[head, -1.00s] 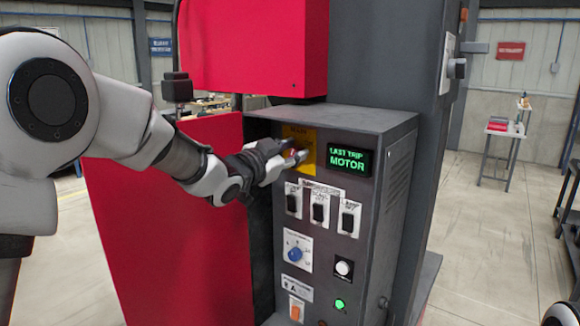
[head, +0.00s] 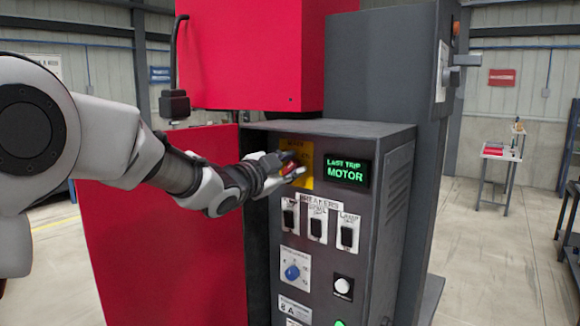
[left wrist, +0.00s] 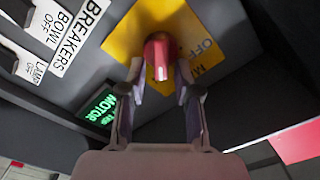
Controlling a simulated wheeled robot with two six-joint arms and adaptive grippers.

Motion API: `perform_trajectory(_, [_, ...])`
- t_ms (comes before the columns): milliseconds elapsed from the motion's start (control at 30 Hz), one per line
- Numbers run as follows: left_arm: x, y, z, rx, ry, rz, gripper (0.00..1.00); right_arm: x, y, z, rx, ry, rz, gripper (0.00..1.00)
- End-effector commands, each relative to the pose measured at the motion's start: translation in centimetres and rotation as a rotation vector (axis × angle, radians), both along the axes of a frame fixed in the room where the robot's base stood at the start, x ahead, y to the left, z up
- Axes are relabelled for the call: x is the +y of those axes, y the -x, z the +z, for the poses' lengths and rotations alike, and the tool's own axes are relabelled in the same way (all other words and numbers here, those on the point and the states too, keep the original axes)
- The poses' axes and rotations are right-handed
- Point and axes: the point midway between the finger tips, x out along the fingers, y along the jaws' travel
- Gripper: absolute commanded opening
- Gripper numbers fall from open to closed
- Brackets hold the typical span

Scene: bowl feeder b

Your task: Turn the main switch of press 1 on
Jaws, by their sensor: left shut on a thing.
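The main switch is a red rotary knob (left wrist: 158,56) on a yellow plate (left wrist: 190,25) in the left wrist view. In the head view the yellow plate (head: 306,180) is at the upper left of the grey control panel, and the knob (head: 288,165) is partly hidden by my gripper. My left gripper (left wrist: 159,75) has one finger on each side of the knob and is shut on it. In the head view the left gripper (head: 284,170) reaches the plate from the left. My right gripper is not in view.
Right of the plate a display (head: 347,171) reads "LAST TRIP MOTOR". Below are breaker switches (head: 318,226), a blue selector knob (head: 292,271) and a white button (head: 343,286). A red press panel (head: 165,230) stands left of the control box.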

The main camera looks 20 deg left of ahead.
Motion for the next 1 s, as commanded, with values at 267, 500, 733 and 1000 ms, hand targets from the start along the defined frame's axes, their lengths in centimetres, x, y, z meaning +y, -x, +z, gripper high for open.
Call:
perform_trajectory(267, [0.0,0.0,-0.1,0.001,0.002,0.001,0.4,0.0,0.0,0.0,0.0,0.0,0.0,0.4])
perform_trajectory(500, [0.6,1.3,0.0,0.002,0.005,0.001,0.4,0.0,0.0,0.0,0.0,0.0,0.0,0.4])
perform_trajectory(733, [2.1,5.5,-0.1,0.002,0.004,0.001,0.4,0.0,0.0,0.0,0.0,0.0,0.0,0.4])
perform_trajectory(1000, [2.6,6.9,-0.2,0.003,0.001,0.0,0.4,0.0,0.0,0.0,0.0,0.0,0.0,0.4])
